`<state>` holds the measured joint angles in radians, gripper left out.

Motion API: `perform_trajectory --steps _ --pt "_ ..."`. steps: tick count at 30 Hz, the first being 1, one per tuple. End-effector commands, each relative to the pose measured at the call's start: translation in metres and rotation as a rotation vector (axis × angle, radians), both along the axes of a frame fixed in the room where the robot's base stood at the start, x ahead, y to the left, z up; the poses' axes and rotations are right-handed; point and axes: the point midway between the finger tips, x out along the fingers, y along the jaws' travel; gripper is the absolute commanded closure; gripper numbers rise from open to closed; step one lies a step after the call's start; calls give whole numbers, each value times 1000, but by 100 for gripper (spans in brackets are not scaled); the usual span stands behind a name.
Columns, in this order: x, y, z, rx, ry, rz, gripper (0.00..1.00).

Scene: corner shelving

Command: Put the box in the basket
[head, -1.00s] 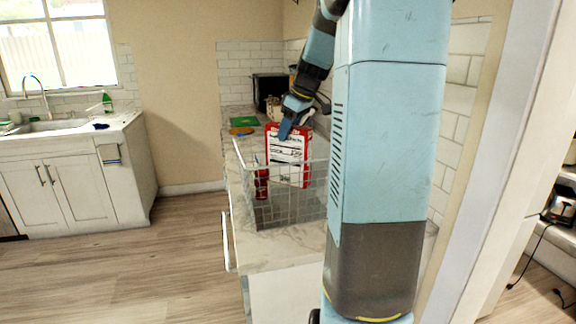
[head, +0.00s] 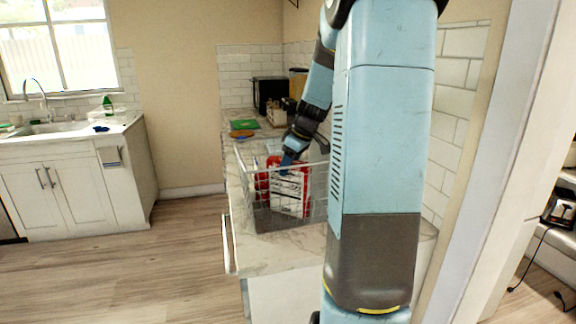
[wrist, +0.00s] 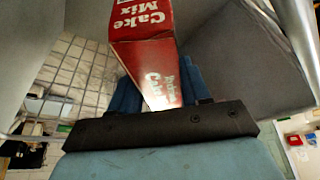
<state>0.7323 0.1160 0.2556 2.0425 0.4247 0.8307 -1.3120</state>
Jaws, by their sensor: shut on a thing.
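The box, a red and white cake mix carton (head: 291,187), is inside the wire basket (head: 262,217) on the counter in the head view. My gripper (head: 288,162) reaches down at the basket's top and is shut on the upper part of the box. In the wrist view the box (wrist: 145,55) lies between my blue fingers (wrist: 155,92), its "Cake Mix" lettering showing. The basket's mesh (wrist: 75,75) shows at left there. Another red item (head: 262,184) is in the basket's left part. Whether the box touches the basket floor cannot be told.
The marble counter (head: 270,255) runs back to a black appliance (head: 270,93) in the corner. A green board (head: 244,125) and a brown round item (head: 242,134) lie behind the basket. A sink counter (head: 70,135) stands at left.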

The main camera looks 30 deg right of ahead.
Motion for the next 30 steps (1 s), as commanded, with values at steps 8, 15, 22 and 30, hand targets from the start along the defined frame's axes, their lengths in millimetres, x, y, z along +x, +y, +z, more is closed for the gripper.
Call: perform_trajectory --steps 8,15,22,30 --pt "0 0 -1 0 0 0 48" --pt "0 0 -1 0 0 0 28" --pt "0 0 0 -1 -1 1 28" --pt "-8 -6 27 -3 -3 -1 28"
